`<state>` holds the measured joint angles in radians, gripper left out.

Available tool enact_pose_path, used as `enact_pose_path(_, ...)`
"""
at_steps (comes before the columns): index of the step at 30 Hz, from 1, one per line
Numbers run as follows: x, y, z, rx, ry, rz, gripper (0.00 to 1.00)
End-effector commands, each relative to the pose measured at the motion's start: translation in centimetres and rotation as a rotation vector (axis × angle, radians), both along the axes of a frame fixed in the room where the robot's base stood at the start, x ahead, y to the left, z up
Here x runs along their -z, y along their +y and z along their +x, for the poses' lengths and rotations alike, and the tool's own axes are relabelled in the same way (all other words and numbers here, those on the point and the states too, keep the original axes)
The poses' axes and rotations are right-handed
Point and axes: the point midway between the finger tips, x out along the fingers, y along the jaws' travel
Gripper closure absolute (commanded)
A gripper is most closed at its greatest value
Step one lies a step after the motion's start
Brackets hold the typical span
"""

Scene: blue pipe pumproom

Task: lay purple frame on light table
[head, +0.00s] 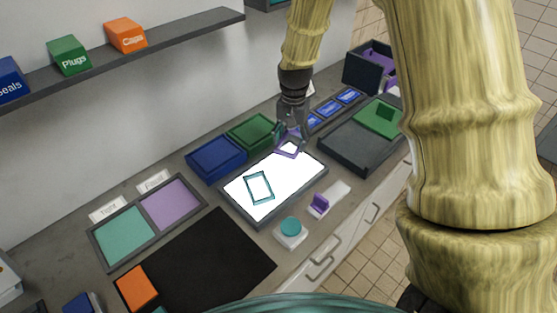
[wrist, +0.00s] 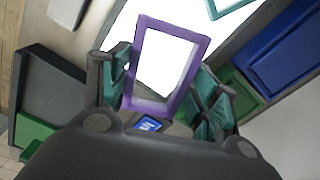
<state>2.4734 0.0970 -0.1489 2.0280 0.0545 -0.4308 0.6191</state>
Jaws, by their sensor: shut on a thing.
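The purple frame (wrist: 138,62) is a thin rectangular frame with an open middle. In the wrist view my gripper (wrist: 160,92) is shut on its near end, one finger on each side. In the head view the purple frame (head: 291,148) and my gripper (head: 290,134) are over the far right end of the light table (head: 236,204), a bright white panel with a dark rim. I cannot tell whether the frame touches the panel. A teal frame (head: 248,190) lies on the left part of the light table; part of it also shows in the wrist view (wrist: 212,8).
Blue (head: 215,158) and green (head: 252,132) trays stand behind the light table. A dark tray with a green block (head: 380,118) lies to the right. A teal round button (head: 291,226) and a purple piece (head: 319,204) sit in front.

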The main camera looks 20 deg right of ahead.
Motion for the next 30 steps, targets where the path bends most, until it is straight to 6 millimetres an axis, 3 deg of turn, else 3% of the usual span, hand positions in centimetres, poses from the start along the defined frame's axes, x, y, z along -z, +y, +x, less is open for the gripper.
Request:
enact_pose_path(9,4.2,0.1,0.4,0.0,0.007,0.0,0.63)
enact_pose_path(30,9.0,0.1,0.5,-0.003,0.006,0.0,0.63)
